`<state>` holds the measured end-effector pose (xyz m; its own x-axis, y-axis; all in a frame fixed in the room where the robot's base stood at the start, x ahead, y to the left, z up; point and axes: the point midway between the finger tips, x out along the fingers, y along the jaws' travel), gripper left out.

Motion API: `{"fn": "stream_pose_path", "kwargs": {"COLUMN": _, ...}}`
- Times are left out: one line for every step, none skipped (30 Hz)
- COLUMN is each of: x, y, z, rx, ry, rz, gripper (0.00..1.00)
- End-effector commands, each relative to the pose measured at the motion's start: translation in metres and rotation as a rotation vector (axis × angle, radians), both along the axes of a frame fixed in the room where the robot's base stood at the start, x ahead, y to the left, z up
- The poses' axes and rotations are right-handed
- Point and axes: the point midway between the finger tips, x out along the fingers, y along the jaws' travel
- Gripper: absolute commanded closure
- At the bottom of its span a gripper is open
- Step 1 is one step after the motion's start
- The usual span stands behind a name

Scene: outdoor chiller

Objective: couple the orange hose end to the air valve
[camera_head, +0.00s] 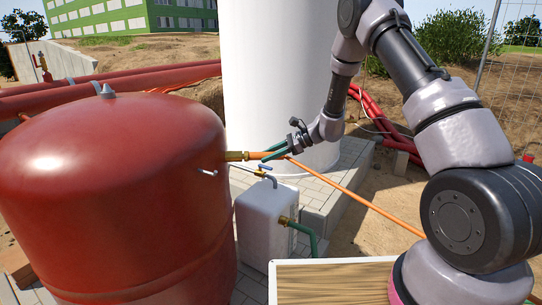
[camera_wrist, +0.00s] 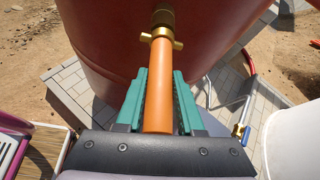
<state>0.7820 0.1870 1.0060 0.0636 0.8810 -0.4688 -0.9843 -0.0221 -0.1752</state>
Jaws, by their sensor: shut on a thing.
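The orange hose end (camera_wrist: 158,90) lies between the green fingers of my gripper (camera_wrist: 160,76), which is shut on it. A brass winged collar (camera_wrist: 161,38) sits at the hose's tip. It meets the darker brass air valve (camera_wrist: 163,18) on the red tank's wall, in line and with no clear gap. I cannot tell whether they are locked. In the head view, my gripper (camera_head: 268,153) holds the hose end (camera_head: 256,155) level beside the tank, with the brass valve (camera_head: 236,156) to its left. The hose (camera_head: 370,205) trails down to the right behind my arm.
The red tank (camera_head: 110,190) fills the left. A white box (camera_head: 265,215) with a blue-handled valve (camera_head: 263,169) and green pipe (camera_head: 303,231) stands below my gripper. A tall white cylinder (camera_head: 270,70) stands behind. A wooden-topped surface (camera_head: 330,283) is at the bottom.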

Motion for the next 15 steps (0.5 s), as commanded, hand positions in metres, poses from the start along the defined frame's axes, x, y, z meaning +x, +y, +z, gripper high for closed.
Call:
{"fn": "stream_pose_path", "kwargs": {"x": 0.0001, "y": 0.0021, "z": 0.0005, "rx": 0.001, "ry": 0.0, "rz": 0.0, "gripper": 1.0}}
{"fn": "stream_pose_path", "kwargs": {"x": 0.0, "y": 0.0031, "z": 0.0005, "rx": 0.001, "ry": 0.0, "rz": 0.0, "gripper": 1.0}}
{"fn": "stream_pose_path", "kwargs": {"x": 0.0, "y": 0.0043, "z": 0.0006, "rx": 0.002, "ry": 0.0, "rz": 0.0, "gripper": 1.0}}
{"fn": "stream_pose_path", "kwargs": {"x": 0.0, "y": 0.0053, "z": 0.0007, "rx": 0.002, "ry": 0.0, "rz": 0.0, "gripper": 1.0}}
{"fn": "stream_pose_path", "kwargs": {"x": -0.0001, "y": 0.0062, "z": 0.0007, "rx": 0.002, "ry": 0.0, "rz": 0.0, "gripper": 1.0}}
{"fn": "stream_pose_path", "kwargs": {"x": -0.0001, "y": 0.0072, "z": 0.0008, "rx": 0.002, "ry": 0.0, "rz": -0.001, "gripper": 1.0}}
{"fn": "stream_pose_path", "kwargs": {"x": 0.0, "y": 0.007, "z": 0.0007, "rx": 0.002, "ry": 0.0, "rz": -0.001, "gripper": 1.0}}
{"fn": "stream_pose_path", "kwargs": {"x": 0.0, "y": 0.007, "z": 0.0007, "rx": 0.002, "ry": 0.0, "rz": -0.001, "gripper": 1.0}}
{"fn": "stream_pose_path", "kwargs": {"x": 0.0, "y": 0.0069, "z": 0.0008, "rx": 0.002, "ry": 0.0, "rz": -0.001, "gripper": 1.0}}
{"fn": "stream_pose_path", "kwargs": {"x": 0.0, "y": 0.0068, "z": 0.0007, "rx": 0.002, "ry": 0.0, "rz": -0.001, "gripper": 1.0}}
{"fn": "stream_pose_path", "kwargs": {"x": 0.0, "y": 0.0068, "z": 0.0007, "rx": 0.002, "ry": 0.0, "rz": -0.001, "gripper": 0.52}}
{"fn": "stream_pose_path", "kwargs": {"x": 0.0, "y": 0.0067, "z": 0.0006, "rx": 0.002, "ry": 0.0, "rz": -0.001, "gripper": 0.37}}
{"fn": "stream_pose_path", "kwargs": {"x": 0.0, "y": 0.0067, "z": 0.0006, "rx": 0.002, "ry": 0.0, "rz": -0.001, "gripper": 0.29}}
{"fn": "stream_pose_path", "kwargs": {"x": 0.0001, "y": 0.0066, "z": 0.0005, "rx": 0.002, "ry": 0.0, "rz": -0.001, "gripper": 0.29}}
{"fn": "stream_pose_path", "kwargs": {"x": 0.0, "y": 0.0066, "z": 0.0005, "rx": 0.001, "ry": 0.0, "rz": -0.001, "gripper": 0.29}}
